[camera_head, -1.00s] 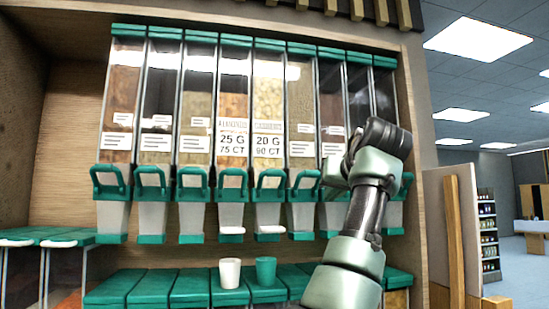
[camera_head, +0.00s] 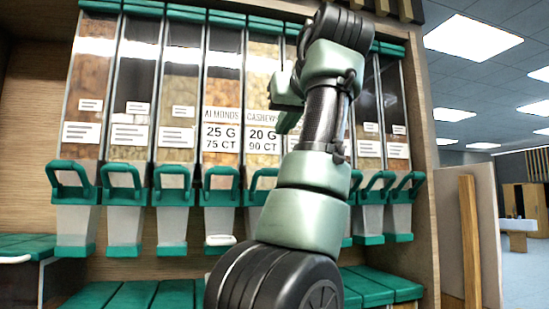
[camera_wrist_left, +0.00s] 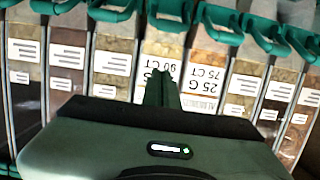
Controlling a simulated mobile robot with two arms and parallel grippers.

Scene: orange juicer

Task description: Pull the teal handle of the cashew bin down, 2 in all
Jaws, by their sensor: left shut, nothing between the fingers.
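The cashew bin (camera_head: 262,95) stands in the dispenser row, its label reading 20 G and 90 CT. Its teal handle (camera_head: 262,180) is raised at the bin's front, partly covered by my left arm in the head view. In the left wrist view, which is upside down, the cashew handle (camera_wrist_left: 170,14) shows at the top. My left gripper (camera_wrist_left: 162,75) is shut and empty, in front of the cashew label and above the handle in the real scene. In the head view the left gripper (camera_head: 284,118) is partly hidden by its own wrist. My right gripper is out of view.
The almond bin (camera_head: 222,90) stands directly left of the cashew bin, its own teal handle (camera_head: 220,178) close by. More bins with handles line both sides. Teal-lidded boxes (camera_head: 165,295) fill the low shelf. My arm hides the shelf's middle.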

